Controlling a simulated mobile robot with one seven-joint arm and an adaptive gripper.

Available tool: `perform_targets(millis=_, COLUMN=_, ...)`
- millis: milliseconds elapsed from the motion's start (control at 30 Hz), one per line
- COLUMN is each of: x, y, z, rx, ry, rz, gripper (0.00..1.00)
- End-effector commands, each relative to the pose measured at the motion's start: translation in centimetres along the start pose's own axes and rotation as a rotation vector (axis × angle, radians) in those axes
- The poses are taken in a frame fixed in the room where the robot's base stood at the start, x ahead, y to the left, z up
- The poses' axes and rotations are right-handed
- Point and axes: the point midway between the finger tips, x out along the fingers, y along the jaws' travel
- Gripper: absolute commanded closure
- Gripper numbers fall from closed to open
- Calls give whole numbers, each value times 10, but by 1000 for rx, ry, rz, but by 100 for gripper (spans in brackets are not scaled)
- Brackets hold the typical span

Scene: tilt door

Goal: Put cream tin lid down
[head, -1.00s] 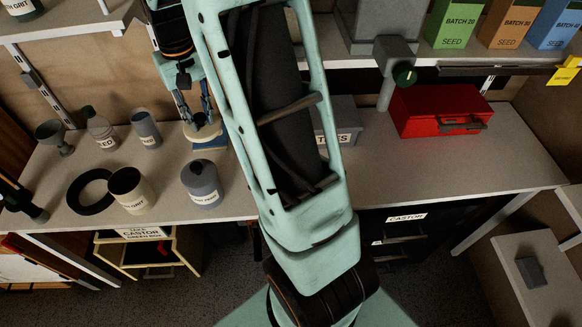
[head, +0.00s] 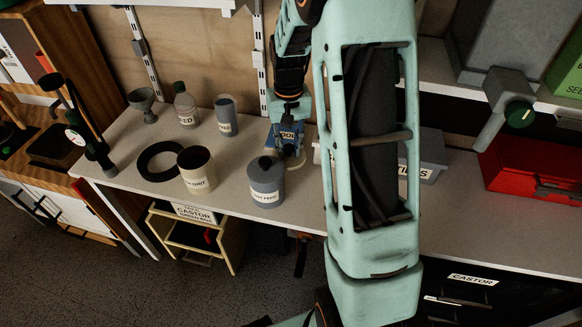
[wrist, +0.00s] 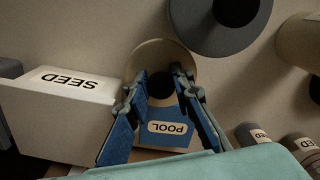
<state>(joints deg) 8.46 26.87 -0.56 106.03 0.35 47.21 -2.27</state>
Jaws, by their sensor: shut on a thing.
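The cream tin (head: 196,170) stands upright and open-topped on the bench, its dark inside showing. Its cream lid (wrist: 148,53) has a dark knob and lies between my fingertips in the wrist view. My gripper (wrist: 160,84) is shut on the lid by the knob. In the head view my gripper (head: 290,135) is at the back of the bench, right of the cream tin and behind the grey-blue tin. I cannot tell whether the lid touches the bench.
The lidded grey-blue tin (head: 266,183) stands close to my gripper. A black ring (head: 145,163), a SEED bottle (head: 186,105), a small grey tin (head: 226,116) and a grey funnel (head: 142,104) are further left. Clear bench lies in front of the tins.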

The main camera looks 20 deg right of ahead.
Motion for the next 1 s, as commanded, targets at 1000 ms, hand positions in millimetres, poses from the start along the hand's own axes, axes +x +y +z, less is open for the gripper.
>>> perform_targets(millis=1000, x=76, y=0, z=0, rx=0, ry=1, rz=0, gripper=76)
